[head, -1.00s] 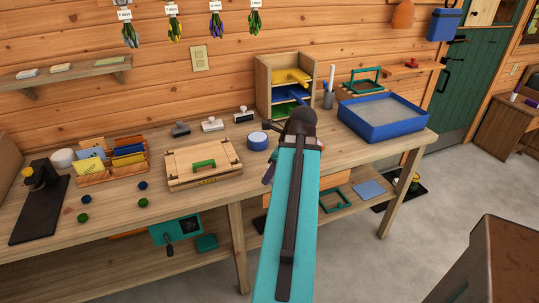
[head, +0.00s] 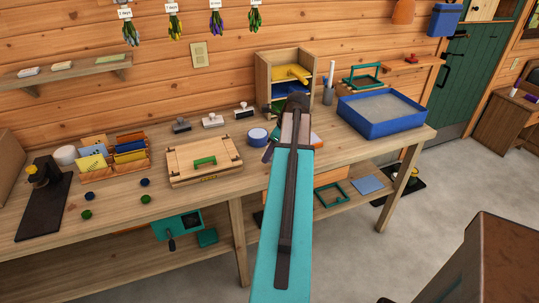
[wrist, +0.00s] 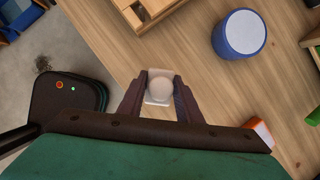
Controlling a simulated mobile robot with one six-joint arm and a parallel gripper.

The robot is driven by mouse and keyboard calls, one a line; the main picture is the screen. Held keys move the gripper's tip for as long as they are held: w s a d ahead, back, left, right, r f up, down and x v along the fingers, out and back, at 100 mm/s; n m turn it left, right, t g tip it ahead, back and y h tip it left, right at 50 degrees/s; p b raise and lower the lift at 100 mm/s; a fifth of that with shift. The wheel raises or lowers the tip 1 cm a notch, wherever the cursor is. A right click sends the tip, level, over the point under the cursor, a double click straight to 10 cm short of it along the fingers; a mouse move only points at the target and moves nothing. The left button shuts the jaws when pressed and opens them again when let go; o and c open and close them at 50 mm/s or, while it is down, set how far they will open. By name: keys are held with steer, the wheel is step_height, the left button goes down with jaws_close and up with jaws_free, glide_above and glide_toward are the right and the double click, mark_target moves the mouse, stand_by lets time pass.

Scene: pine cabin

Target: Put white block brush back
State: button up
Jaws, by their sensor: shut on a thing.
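My gripper (wrist: 160,100) is shut on a small pale, whitish block-like piece (wrist: 159,89) with a rounder pale middle, seen end-on in the wrist view. It fits the white block brush, but its bristles and full shape are hidden. The held piece appears to be above the wooden workbench (wrist: 195,65), near its edge; its height is unclear. In the head view my teal arm reaches toward the wooden pigeonhole shelf (head: 262,75) and hides the gripper's fingers and the held piece.
A round blue tin (head: 257,136) stands left of my arm. An orange item (head: 316,140) lies right of it. A blue tray (head: 384,112) and a cup (head: 328,96) holding a white-topped tool stand farther right. A wooden press (head: 203,161) and stamps (head: 213,120) are left.

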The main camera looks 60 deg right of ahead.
steer(key=shift+w+d+f, duration=0.1)
steer(key=shift+w+d, duration=0.3)
steer(key=shift+d, duration=0.25)
steer(key=shift+w+d+f, duration=0.1)
steer(key=shift+w+d, duration=0.3)
steer(key=shift+d, duration=0.25)
steer(key=shift+p, duration=0.3)
steer(key=shift+f+p, duration=0.5)
steer(key=shift+f, duration=1.2)
steer(key=shift+f, duration=0.1)
steer(key=o, duration=1)
steer(key=b+v, duration=0.2)
steer(key=v, duration=1)
